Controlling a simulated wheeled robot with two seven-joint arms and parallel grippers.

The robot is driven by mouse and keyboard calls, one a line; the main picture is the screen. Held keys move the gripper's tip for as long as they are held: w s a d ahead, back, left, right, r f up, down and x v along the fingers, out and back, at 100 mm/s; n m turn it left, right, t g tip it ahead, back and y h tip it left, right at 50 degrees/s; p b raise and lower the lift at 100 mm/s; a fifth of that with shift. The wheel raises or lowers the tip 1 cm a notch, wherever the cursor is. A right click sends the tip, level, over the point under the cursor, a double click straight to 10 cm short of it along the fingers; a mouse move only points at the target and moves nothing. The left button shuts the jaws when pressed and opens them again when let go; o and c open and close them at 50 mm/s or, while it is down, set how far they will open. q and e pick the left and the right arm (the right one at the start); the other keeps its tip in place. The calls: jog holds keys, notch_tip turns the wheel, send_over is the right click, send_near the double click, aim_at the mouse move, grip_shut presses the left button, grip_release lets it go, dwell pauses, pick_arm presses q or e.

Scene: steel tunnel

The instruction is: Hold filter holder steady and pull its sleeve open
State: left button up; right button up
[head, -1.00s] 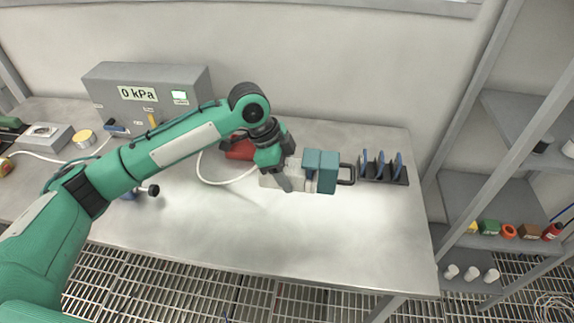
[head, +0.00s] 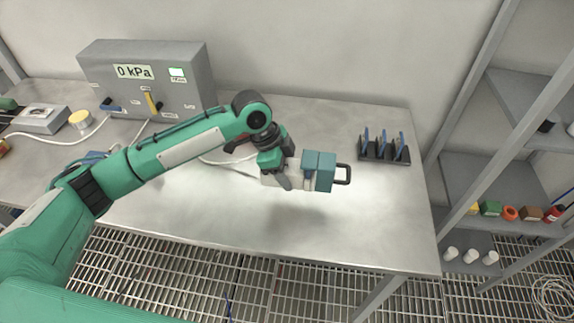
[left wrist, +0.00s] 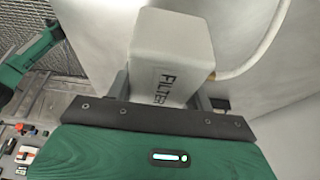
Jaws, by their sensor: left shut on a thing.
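My left gripper (head: 287,178) is shut on the filter holder's pale grey body (head: 268,179), above the table. The holder's teal sleeve (head: 320,171) sits on the right end of the body, with a dark loop handle (head: 343,174) pointing right. No gripper touches the sleeve or handle in the head view. The sleeve is not visible there. My right gripper is not in view.
The steel table (head: 240,220) is clear below and right of the holder. A black rack with blue uprights (head: 385,152) stands at the back right. A grey gauge box reading 0 kPa (head: 150,80) stands at the back left, with white hose on the table. Shelves (head: 490,180) stand right.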

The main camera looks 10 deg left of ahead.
aim_at(293, 196)
pick_arm(q)
jog(key=shift+f+b, duration=0.75)
jog(key=shift+f, duration=2.05)
jog(key=shift+f, duration=0.7)
